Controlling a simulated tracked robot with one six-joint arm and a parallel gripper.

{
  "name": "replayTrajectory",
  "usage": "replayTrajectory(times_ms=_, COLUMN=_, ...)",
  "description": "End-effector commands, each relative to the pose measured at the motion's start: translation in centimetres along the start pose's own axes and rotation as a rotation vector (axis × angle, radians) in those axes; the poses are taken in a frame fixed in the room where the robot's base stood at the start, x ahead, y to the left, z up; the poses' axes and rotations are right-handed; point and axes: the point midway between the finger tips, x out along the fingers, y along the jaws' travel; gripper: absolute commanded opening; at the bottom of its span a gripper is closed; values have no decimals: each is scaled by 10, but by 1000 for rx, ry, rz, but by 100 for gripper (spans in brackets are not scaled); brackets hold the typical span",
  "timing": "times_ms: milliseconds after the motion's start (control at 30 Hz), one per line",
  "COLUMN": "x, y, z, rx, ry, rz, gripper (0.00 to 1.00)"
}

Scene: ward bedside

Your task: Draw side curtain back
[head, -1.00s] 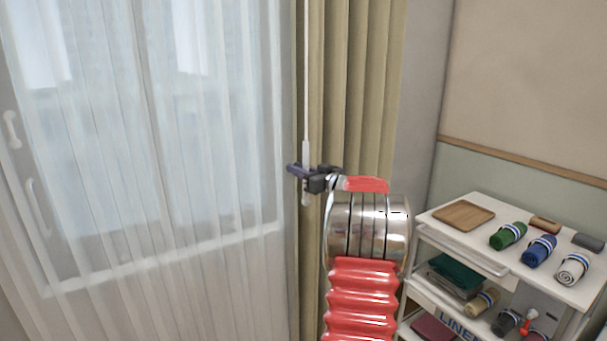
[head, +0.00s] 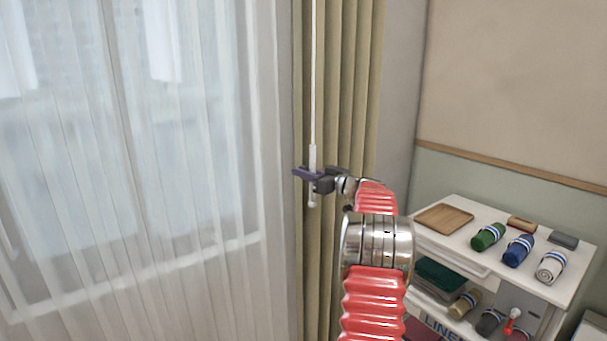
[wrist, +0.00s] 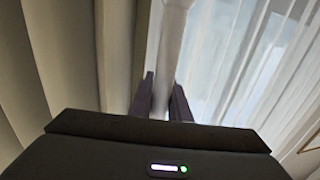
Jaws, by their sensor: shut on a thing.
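The side curtain (head: 343,90) is beige-olive and hangs in narrow gathered folds at the right of the window. A thin white wand (head: 314,85) hangs in front of its left edge, with a thicker handle at its lower end. My gripper (head: 311,175) is shut on the wand's handle, and the wand hangs nearly upright. In the wrist view the white wand (wrist: 172,40) runs down between the two dark fingers (wrist: 160,97), with curtain folds (wrist: 60,50) at left. The top of the wand and curtain is out of view.
A sheer white curtain (head: 160,130) covers the window at left. A linen cart (head: 470,225) stands at the right, carrying a wooden tray (head: 444,217) and rolled towels (head: 519,249). The cart is close to my arm. Bare wall lies behind it.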

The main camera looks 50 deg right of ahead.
Motion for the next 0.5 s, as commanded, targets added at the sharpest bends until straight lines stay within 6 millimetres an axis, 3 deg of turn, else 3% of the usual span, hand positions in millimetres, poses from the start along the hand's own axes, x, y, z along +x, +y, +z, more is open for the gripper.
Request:
replayTrajectory(times_ms=167, x=0, y=3, z=-7, rx=-5, ry=9, rz=14, gripper=0)
replayTrajectory(times_ms=200, x=0, y=3, z=-8, rx=-5, ry=9, rz=14, gripper=18)
replayTrajectory(times_ms=500, x=0, y=2, z=-4, rx=-3, ry=5, rz=9, gripper=35)
